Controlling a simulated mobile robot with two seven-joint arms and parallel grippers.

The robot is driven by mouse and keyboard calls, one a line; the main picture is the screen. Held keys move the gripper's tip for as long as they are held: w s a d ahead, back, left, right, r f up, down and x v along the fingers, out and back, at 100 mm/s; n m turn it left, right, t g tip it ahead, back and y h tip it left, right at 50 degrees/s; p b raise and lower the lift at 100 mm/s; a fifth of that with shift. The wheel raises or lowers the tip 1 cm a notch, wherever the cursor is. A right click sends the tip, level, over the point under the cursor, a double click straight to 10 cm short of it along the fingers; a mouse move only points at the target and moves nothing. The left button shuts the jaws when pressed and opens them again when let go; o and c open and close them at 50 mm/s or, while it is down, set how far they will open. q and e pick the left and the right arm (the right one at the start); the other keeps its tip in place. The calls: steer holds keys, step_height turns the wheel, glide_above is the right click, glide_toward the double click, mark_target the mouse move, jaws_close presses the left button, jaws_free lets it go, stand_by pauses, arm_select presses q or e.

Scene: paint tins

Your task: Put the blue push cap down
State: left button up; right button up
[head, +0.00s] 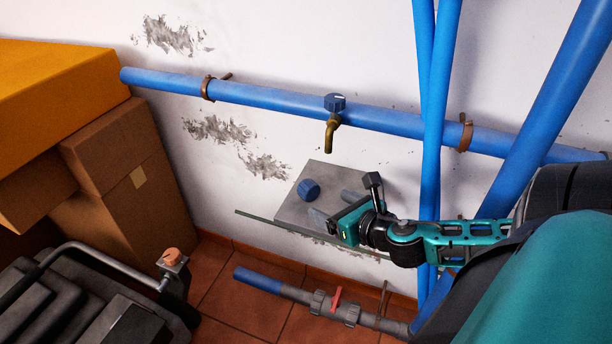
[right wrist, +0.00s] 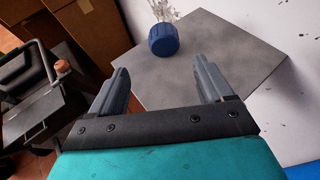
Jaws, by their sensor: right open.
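The blue push cap (head: 309,189) rests on a grey square shelf plate (head: 325,173) fixed near the wall. In the right wrist view the cap (right wrist: 164,40) sits near the plate's (right wrist: 215,60) left edge, beyond the fingertips. My right gripper (head: 330,204) is over the plate, to the right of the cap. In the right wrist view its two fingers (right wrist: 163,82) are spread apart with nothing between them, and the cap is clear of both. My left gripper is in neither view.
A blue pipe with a tap (head: 332,130) runs along the wall above the plate. Blue pipes (head: 435,120) rise at the right. Cardboard boxes (head: 130,190) stand at the left. A pipe with a red-handled valve (head: 337,300) lies low, below the plate.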

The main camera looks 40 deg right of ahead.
mark_target(313, 190)
steer(key=b+x, duration=0.1)
steer(key=x, duration=0.4)
steer(key=shift+w+d+f+b, duration=0.1)
steer(key=shift+w+b, duration=0.15)
steer(key=shift+b, duration=0.15)
steer(key=shift+d+r+b+x, duration=0.15)
steer(key=shift+b+x, duration=0.2)
steer(key=shift+x, duration=0.4)
steer(key=shift+d+r+b+x, duration=0.15)
steer(key=shift+b+x, duration=0.15)
steer(key=shift+x, duration=0.5)
steer(key=shift+r+b+x, duration=0.15)
steer(key=shift+b+x, duration=0.2)
steer(key=shift+x, duration=0.4)
steer(key=shift+w+f, duration=0.15)
steer(key=shift+w, duration=0.3)
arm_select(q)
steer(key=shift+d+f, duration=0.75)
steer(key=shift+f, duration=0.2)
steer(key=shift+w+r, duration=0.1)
arm_select(e)
steer(key=shift+c, duration=0.2)
steer(key=c, duration=1.1)
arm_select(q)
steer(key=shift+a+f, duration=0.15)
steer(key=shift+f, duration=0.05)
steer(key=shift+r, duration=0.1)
